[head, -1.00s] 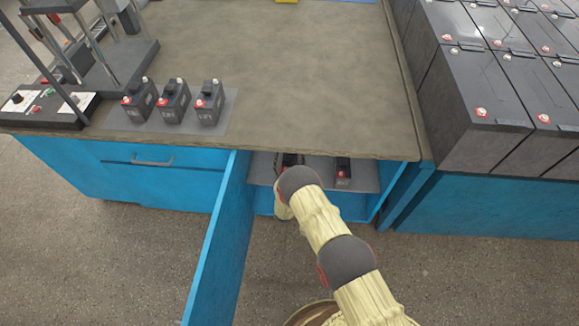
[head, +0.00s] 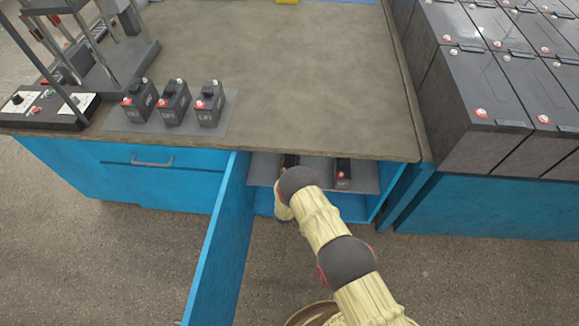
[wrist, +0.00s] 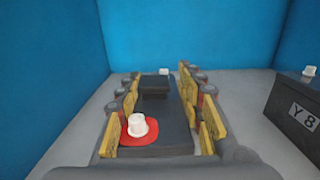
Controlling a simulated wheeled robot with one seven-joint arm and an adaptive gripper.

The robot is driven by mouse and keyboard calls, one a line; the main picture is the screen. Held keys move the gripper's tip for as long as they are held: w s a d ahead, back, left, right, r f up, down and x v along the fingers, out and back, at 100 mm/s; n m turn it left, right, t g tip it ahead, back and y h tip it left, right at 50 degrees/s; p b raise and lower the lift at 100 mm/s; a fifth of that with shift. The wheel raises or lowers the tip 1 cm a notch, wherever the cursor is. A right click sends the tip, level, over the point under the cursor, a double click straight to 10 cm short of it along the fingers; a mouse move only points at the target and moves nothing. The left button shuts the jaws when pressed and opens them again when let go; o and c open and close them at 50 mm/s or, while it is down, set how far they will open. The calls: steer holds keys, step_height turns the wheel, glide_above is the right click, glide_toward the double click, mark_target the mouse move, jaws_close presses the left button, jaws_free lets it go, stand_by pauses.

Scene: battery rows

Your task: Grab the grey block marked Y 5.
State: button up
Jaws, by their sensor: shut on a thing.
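A dark grey block (wrist: 155,107) with a raised cap, a white post on a red patch at its near end and a second white post at its far end lies between my fingers in the wrist view. My gripper (wrist: 160,95) is shut on it, with yellow finger pads along both sides. Its label is hidden, so I cannot read whether it says Y 5. In the head view my gripper (head: 289,160) is inside the open blue cabinet, mostly hidden behind my wrist.
A second dark block marked Y 8 (wrist: 302,115) stands to the right on the same grey shelf (wrist: 235,110), also in the head view (head: 343,171). Blue walls enclose the shelf. The open door (head: 217,240) is left of my arm. Several batteries stand on the bench above.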

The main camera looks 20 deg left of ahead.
jaws_close()
steer(key=shift+a+r, duration=0.15)
steer(key=shift+r, duration=0.1)
steer(key=shift+r, duration=0.1)
